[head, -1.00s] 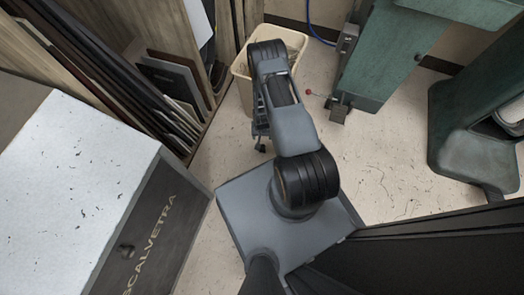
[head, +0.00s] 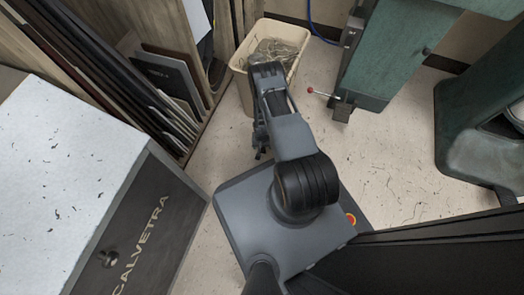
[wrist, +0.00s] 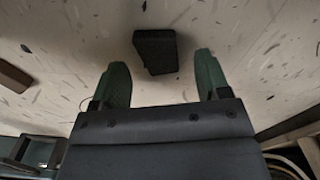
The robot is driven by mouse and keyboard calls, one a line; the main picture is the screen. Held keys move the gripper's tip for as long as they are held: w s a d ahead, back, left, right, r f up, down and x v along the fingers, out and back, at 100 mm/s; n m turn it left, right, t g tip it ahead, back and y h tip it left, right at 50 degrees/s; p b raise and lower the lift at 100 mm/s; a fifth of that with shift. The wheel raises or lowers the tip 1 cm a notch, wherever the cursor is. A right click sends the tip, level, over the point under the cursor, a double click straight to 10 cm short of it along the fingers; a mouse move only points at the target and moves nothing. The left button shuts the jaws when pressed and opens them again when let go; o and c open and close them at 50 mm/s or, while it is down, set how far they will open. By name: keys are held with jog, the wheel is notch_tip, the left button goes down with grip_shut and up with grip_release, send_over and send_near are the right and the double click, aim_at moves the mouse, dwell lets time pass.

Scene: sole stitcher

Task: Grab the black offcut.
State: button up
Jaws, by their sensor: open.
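The black offcut (wrist: 155,52) is a small dark block on the pale speckled floor in the wrist view. It lies just beyond and between the two green fingertips of my gripper (wrist: 160,66), with floor showing on both sides of it. The fingers are spread open and hold nothing. In the head view my gripper (head: 262,147) hangs low under the arm near the floor, mostly hidden by it. I cannot make out the offcut in the head view.
A brown piece (wrist: 14,77) lies at the left of the wrist view. In the head view, a cream bin (head: 290,75) with scraps stands behind the arm, leaning boards (head: 165,75) at left, a white-topped cabinet (head: 65,150) at front left, and a green machine (head: 385,60) at right. Floor between is clear.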

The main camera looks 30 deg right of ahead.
jog(key=shift+f, duration=0.75)
jog(key=shift+r, duration=0.1)
jog(key=c, duration=1)
jog(key=shift+r, duration=0.1)
